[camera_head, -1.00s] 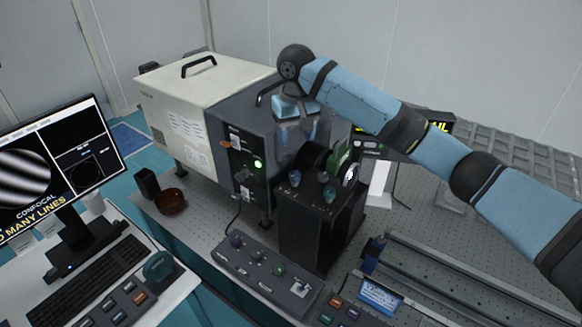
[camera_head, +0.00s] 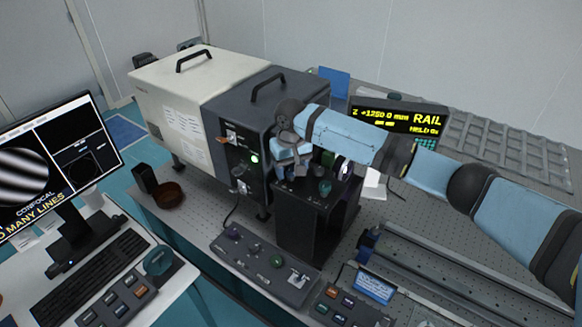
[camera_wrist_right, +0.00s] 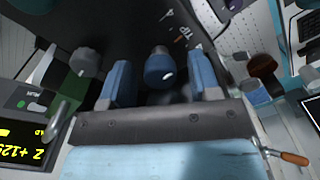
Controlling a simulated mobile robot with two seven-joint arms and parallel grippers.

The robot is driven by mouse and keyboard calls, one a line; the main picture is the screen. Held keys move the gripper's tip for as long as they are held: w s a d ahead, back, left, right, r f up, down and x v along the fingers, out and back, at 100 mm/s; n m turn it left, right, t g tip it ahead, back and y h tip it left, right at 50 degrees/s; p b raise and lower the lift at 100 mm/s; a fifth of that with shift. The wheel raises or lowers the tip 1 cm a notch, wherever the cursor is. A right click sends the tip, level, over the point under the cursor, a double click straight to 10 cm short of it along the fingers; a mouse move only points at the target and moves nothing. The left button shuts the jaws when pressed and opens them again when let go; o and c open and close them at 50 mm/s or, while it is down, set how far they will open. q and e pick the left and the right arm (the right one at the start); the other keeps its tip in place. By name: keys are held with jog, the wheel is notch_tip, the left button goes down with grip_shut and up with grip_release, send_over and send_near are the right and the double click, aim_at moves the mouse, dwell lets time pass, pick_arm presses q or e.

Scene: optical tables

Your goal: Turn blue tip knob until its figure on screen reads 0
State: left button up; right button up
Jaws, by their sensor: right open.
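The blue tip knob (camera_wrist_right: 160,70) shows in the right wrist view, beside a "TIP" label on a dark block. My right gripper (camera_wrist_right: 159,62) is open, with one blue finger on each side of the knob and gaps visible. In the head view my right gripper (camera_head: 287,168) is low over the top of the black block (camera_head: 305,226) and mostly hides the knob. The screen (camera_head: 55,160) at the left shows stripes and yellow words including "CONFOCAL" and "MANY LINES"; its small figures are unreadable. My left gripper is out of view.
A dark grey housing (camera_head: 245,105) stands just behind. A control box (camera_head: 262,262) with several knobs lies in front. A rail (camera_head: 450,265) and a yellow-lettered display (camera_head: 400,117) are at the right.

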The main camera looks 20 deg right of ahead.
jog(key=c, duration=0.9)
jog(key=shift+n, duration=0.4)
jog(key=n, duration=0.5)
jog(key=shift+n, duration=0.4)
jog(key=n, duration=0.5)
jog(key=shift+r+n, duration=0.1)
jog(key=shift+n, duration=0.3)
jog(key=o, duration=0.9)
